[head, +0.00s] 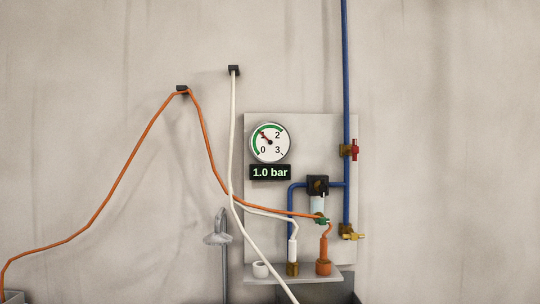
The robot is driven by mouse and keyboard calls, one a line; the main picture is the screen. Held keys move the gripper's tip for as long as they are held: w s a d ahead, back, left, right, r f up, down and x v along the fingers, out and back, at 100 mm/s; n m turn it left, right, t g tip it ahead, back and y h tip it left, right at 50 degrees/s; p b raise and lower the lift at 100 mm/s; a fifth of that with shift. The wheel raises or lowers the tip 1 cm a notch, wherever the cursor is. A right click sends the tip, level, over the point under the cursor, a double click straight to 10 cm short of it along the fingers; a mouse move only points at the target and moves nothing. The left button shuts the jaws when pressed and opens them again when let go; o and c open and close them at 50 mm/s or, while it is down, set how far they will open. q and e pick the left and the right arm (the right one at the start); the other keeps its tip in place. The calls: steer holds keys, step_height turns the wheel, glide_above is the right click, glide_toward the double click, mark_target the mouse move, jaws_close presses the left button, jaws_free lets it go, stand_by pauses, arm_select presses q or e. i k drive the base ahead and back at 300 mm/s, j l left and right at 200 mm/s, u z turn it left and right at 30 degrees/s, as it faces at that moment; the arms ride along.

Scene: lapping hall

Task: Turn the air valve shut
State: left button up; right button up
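A valve with a red handle (355,150) and brass body sits on the upright blue pipe (346,80), right of the gauge; the handle looks upright, along the pipe. A valve with a yellow handle (356,237) is at the pipe's lower end, its handle pointing right. A small green part (320,221) shows below the black filter unit (318,184). I cannot tell from the picture which of these is the air valve. The round gauge (269,142) has its needle near 1, and the display (270,172) reads 1.0 bar. Neither gripper is in view.
A grey panel (300,125) on the wall carries the fittings. A shelf (300,277) below holds a white ring (261,269) and two hose connectors. An orange hose (100,208) and a white hose (232,130) hang across the left side. A grey stand (223,260) is left of the panel.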

mark_target(354, 150)
steer(key=i+l+z, duration=0.35)
steer(key=l+z, duration=0.15)
steer(key=i+l, duration=0.15)
steer(key=l, duration=0.2)
steer(key=i+l, duration=0.15)
steer(key=l, duration=0.25)
steer(key=i+l, duration=0.2)
steer(key=l, duration=0.15)
